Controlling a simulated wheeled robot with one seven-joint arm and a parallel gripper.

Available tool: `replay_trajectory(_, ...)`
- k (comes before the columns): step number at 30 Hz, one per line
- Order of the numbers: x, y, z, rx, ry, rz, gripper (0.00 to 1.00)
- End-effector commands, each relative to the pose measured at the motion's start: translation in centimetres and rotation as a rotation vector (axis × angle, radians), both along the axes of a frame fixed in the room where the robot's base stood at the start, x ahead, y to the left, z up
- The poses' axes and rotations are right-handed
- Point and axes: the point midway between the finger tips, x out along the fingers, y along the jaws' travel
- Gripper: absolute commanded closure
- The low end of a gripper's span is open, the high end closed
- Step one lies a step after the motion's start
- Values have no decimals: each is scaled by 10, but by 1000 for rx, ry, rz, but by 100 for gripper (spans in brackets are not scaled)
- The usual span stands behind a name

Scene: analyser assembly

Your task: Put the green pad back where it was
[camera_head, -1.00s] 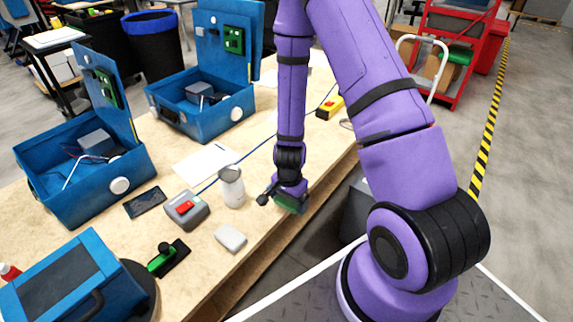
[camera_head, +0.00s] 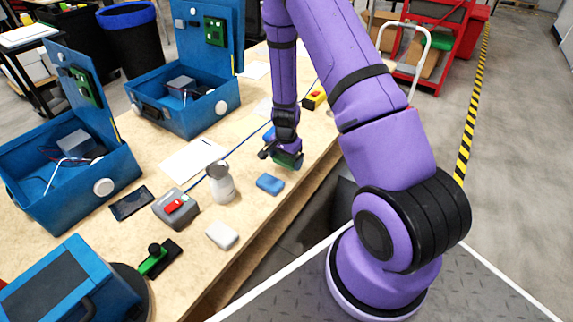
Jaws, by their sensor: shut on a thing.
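The green pad (camera_head: 291,160) is a small dark green block. My gripper (camera_head: 283,154) is shut on it near the table's right edge, beyond a blue pad (camera_head: 270,184) that lies on the wooden top. The gripper partly hides the green pad, and I cannot tell whether its underside touches the table. A pale grey pad (camera_head: 222,235) lies nearer, at the table's front edge. Another blue item (camera_head: 269,134) shows partly behind my gripper.
Open blue cases (camera_head: 192,111) line the table's far side. The wooden table (camera_head: 240,262) drops off at right.

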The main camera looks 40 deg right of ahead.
Motion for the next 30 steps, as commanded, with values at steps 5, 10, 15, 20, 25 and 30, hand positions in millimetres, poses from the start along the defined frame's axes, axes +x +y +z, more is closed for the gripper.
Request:
replay_trajectory(5, 8, -8, -2, 1, 0, 1, 29)
replay_trajectory(10, 6, -7, -28, 2, 4, 0, 29)
replay_trajectory(15, 7, -7, -37, 1, 0, 1, 29)
replay_trajectory(20, 7, -7, -36, 0, 0, 1, 29)
replay_trajectory(25, 7, -7, -39, 1, 0, 1, 0)
replay_trajectory(30, 7, -7, -39, 1, 0, 1, 0)
